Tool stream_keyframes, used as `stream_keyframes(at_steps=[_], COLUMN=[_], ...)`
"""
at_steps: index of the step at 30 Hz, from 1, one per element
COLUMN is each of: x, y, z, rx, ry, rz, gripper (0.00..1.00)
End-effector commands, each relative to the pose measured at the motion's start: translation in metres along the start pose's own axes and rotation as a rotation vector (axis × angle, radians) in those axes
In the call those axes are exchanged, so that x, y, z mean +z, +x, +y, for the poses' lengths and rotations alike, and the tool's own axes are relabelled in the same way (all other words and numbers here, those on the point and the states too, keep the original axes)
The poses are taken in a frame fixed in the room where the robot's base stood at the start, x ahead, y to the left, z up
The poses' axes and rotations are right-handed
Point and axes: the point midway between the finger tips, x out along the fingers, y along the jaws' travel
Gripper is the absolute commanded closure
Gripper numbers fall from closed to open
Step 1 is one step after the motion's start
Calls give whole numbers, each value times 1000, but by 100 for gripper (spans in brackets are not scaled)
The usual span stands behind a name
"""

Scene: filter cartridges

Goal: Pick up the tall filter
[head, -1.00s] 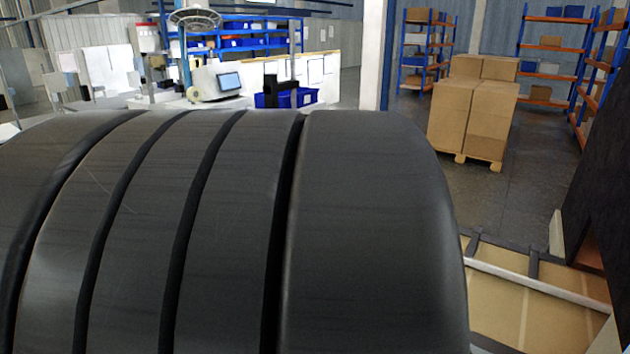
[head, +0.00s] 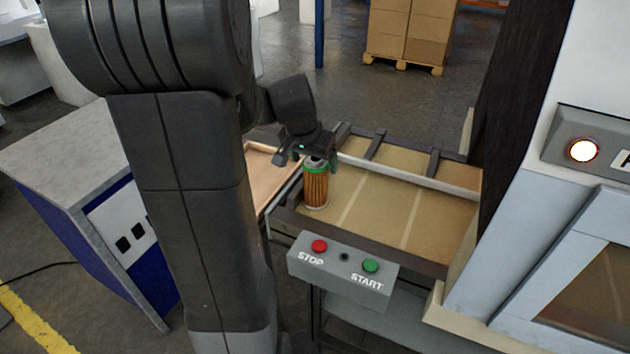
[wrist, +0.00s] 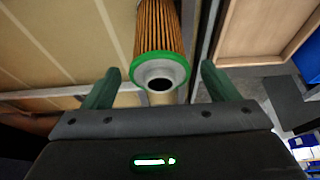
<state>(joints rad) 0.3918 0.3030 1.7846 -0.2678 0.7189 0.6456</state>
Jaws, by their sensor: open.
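The tall filter (head: 316,188) is an orange-brown pleated cylinder with a green ring and a grey metal end cap. It stands upright at the left end of the conveyor in the head view. In the wrist view the filter (wrist: 158,35) shows its green-rimmed top with a dark central hole. My gripper (head: 308,160) is at the filter's top in the head view. In the wrist view my gripper (wrist: 154,88) is open, one green finger to each side of the filter's top, with gaps visible. I cannot tell how far down the fingers reach.
The tan conveyor (head: 415,205) has a dark front rail and a pale back rail. A control box (head: 342,268) with STOP and START buttons hangs at its front. A wooden tray (head: 262,168) lies left of the filter. A grey machine (head: 535,225) stands at right.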

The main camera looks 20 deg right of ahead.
Motion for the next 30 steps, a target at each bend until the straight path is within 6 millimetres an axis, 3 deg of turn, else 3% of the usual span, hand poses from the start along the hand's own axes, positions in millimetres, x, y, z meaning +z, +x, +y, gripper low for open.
stream_keyframes(at_steps=[5, 15, 25, 26, 30], x=[1, 4, 4, 4, 4], y=[10, 51, 58, 58, 58], z=[0, 1, 0, 0, 0], rx=[1, 1, 0, 0, 0], ry=[-1, 0, 0, 0, 0], rz=[-1, -2, 0, 0, 0], gripper=[19, 19, 19, 21, 48])
